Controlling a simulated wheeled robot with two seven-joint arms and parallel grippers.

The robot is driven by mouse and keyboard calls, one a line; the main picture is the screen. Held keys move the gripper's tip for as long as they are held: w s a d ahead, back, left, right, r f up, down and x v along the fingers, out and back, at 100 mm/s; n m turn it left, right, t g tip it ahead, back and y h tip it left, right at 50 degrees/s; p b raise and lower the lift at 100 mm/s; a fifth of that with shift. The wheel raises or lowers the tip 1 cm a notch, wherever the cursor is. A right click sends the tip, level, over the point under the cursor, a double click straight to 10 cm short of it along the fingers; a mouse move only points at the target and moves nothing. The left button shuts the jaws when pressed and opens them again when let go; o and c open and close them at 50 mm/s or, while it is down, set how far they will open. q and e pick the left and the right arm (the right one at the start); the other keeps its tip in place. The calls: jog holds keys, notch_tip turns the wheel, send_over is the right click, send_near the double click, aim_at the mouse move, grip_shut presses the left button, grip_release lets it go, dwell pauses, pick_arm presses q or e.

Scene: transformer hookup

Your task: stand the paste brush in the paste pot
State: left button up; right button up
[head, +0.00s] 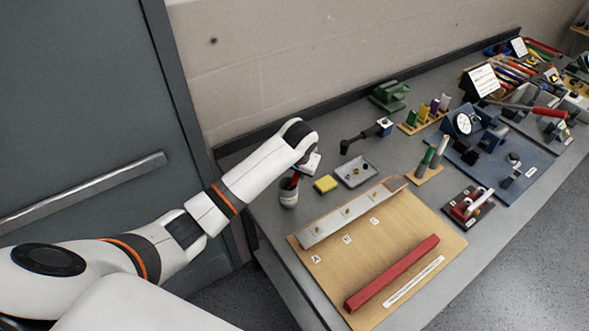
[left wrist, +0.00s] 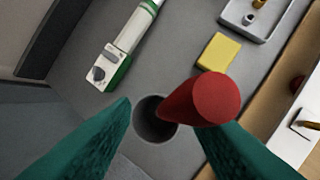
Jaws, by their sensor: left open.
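The paste pot (head: 288,198) is a small pale cup near the left end of the bench. In the left wrist view its dark round mouth (left wrist: 150,128) lies below and between my fingers. The paste brush has a thick red handle (left wrist: 214,99) that rises from over the pot mouth toward the camera, leaning right. Its lower end is lost in the dark mouth. My left gripper (left wrist: 165,115) is open, with green fingers on both sides of the pot mouth. The handle overlaps the right finger; I cannot tell whether they touch. My right gripper is not in view.
A yellow sponge (head: 325,184) and a grey tray (head: 356,172) lie right of the pot. A wooden board (head: 400,250) with a red bar (head: 392,273) fills the front. A white and green device (left wrist: 122,48) lies beyond the pot. The wall stands behind.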

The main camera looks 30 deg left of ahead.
pick_arm(q)
jog(key=shift+r+p, duration=0.9)
jog(key=shift+r, duration=0.25)
notch_tip(320, 180, up, 7)
jog(key=shift+f, duration=0.15)
dwell(0.4)
